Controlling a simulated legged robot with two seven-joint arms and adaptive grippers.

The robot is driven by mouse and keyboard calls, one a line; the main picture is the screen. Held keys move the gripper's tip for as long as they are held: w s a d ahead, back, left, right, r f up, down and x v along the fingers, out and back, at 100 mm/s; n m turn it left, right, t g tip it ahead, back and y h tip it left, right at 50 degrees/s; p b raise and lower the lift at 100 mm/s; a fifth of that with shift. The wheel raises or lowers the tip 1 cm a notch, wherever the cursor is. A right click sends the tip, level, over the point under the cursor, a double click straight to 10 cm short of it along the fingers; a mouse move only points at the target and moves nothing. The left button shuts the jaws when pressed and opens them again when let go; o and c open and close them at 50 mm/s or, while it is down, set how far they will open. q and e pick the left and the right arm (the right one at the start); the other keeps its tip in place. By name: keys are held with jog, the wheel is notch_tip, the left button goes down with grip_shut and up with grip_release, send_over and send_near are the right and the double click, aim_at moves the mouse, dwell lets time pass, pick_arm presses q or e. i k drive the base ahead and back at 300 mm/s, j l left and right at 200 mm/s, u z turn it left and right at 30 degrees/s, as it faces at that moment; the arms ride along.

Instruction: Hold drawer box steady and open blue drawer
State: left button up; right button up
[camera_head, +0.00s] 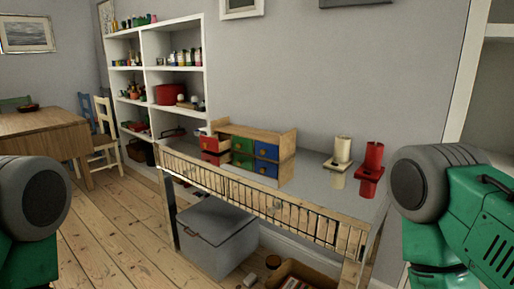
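A small wooden drawer box (288,143) stands on the shiny top of the workbench, against the wall. Its front shows a red drawer (209,143) at the left, a green drawer (242,145) in the middle and a blue drawer (266,151) at the right, with small knobs. The red drawer sticks out, with its wooden inside showing. The blue and green drawers look closed. Matching colours below them look like reflections in the bench top. Neither gripper is in view; only parts of my arms show at the left and right edges, apart from the box.
A cream holder (342,150) and a red holder (371,168) stand on the bench right of the box. The bench's front edge (260,197) has a wire rail. A grey storage box (215,237) sits underneath. White shelves (174,95) stand behind left.

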aim_at(263, 149)
jog(key=z, duration=0.25)
jog(key=i+j+z, duration=0.65)
jog(key=j+z, duration=0.25)
jog(key=l, duration=0.1)
